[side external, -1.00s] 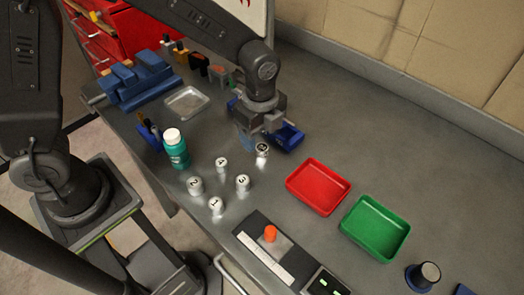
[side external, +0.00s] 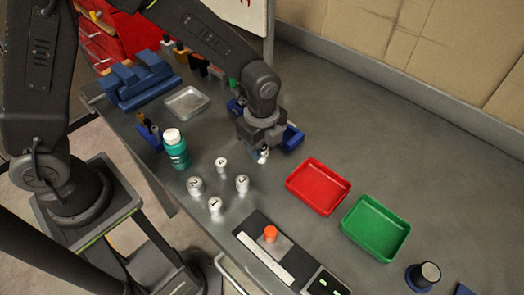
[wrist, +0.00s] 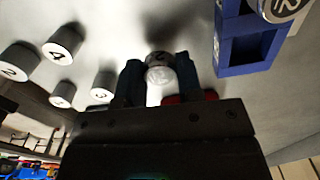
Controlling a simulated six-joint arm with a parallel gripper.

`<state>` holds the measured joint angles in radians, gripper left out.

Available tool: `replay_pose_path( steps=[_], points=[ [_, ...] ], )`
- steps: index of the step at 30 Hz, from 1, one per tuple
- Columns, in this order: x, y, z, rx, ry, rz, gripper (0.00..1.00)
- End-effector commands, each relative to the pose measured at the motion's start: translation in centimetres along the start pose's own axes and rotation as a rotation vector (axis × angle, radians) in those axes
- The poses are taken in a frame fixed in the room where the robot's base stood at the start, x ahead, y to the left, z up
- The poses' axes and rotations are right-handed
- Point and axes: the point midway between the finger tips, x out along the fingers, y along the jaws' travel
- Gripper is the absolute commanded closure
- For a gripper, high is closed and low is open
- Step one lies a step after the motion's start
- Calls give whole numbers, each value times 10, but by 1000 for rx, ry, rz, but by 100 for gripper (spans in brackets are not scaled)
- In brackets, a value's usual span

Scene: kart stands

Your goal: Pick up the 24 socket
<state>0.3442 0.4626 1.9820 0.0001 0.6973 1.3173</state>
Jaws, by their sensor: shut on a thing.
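My gripper (side external: 259,143) is low over the bench, just left of a blue holder (side external: 291,138). The socket (side external: 263,157) shows only partly below the fingers in the side view. Its number is too small to read surely. I cannot tell whether it touches the bench. Another round numbered piece (wrist: 283,8) sits at the blue holder in the wrist view, cut by the frame edge.
Several white-topped numbered sockets (side external: 242,183) stand left and in front of my gripper. A green bottle (side external: 176,150) stands farther left. A red tray (side external: 318,206) and a green tray (side external: 375,249) lie to the right. The bench behind the trays is clear.

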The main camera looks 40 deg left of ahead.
Motion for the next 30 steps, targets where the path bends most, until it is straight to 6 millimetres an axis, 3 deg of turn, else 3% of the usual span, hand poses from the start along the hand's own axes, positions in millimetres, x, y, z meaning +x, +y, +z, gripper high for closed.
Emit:
replay_pose_path(
  steps=[4, 14, 22, 30],
  points=[
    [0, 0, 0, 0, 0, -1, 92],
    [-6, -1, 0, 0, 1, -3, 92],
    [-44, -1, 0, 0, 2, -7, 92],
    [-78, 9, 62, -8, 1, -5, 92]
  ],
)
